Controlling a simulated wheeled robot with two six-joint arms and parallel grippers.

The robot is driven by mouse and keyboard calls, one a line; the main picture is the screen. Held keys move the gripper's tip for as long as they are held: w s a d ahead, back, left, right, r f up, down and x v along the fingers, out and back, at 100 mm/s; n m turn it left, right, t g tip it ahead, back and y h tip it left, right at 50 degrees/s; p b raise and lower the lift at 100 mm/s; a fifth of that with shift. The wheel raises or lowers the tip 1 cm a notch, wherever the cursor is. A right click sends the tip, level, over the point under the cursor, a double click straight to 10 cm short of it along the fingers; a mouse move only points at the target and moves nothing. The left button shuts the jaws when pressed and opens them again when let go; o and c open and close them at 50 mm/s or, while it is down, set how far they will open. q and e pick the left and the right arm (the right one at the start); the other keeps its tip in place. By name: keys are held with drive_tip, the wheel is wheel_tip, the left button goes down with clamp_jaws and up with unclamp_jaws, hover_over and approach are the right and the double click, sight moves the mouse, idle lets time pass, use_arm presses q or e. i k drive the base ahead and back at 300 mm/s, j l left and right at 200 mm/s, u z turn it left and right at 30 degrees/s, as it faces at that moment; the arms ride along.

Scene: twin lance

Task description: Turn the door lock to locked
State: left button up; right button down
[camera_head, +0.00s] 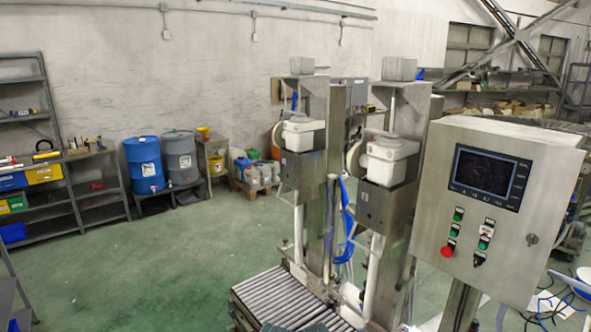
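A grey metal control cabinet (485,215) stands at the right, its door facing me. A small round metal door lock (532,240) sits near the right edge of that door. The lock is too small in this view to tell which way it is turned. Neither of my grippers shows in the view.
The cabinet door also bears a dark screen (488,178), a red button (447,252), green buttons and a black selector switch (479,259). Two filling columns and a roller conveyor (275,298) stand left of it. Blue and grey drums (143,163) stand by the wall. Green floor lies open at left.

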sight(532, 239)
drive_tip(key=z, duration=1.5)
drive_tip(key=i+l+u, duration=0.15)
drive_tip(key=l, duration=0.15)
drive_tip(key=i+l+u, duration=0.2)
drive_tip(key=l, duration=0.15)
drive_tip(key=l+u, duration=0.15)
drive_tip(key=l, duration=0.2)
